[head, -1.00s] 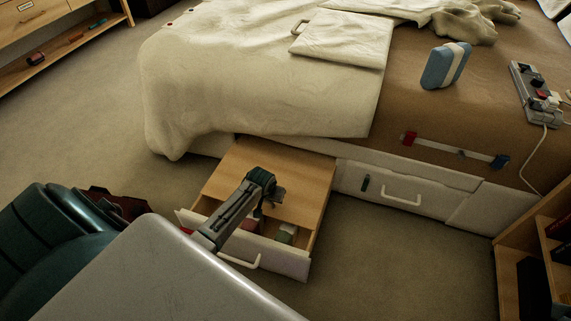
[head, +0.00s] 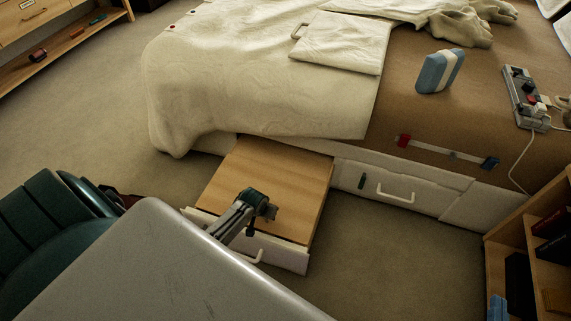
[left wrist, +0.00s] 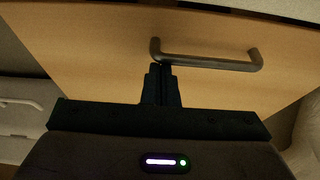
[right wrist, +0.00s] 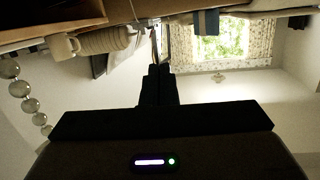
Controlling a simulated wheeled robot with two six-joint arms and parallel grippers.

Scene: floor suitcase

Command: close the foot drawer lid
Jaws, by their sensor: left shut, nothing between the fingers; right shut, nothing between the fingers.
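The foot drawer's wooden lid (head: 275,175) lies flat over the pulled-out white drawer (head: 285,257) in the head view, reaching nearly to its front. A pale bar handle is on the drawer front. One of my arms reaches over the lid's front part and hides some of it. In the left wrist view, the wooden lid (left wrist: 80,45) carries a dark bar handle (left wrist: 205,61). My left gripper (left wrist: 160,68) is shut and empty, its tips at one end of that handle; contact is unclear. My right gripper (right wrist: 158,70) is shut and empty, away from the drawer.
The bed (head: 240,90) with its pale blanket stands behind the drawer. A closed white drawer (head: 400,190) is to its right. A wooden bookcase (head: 515,240) stands at the right edge. Carpet (head: 390,260) is free between.

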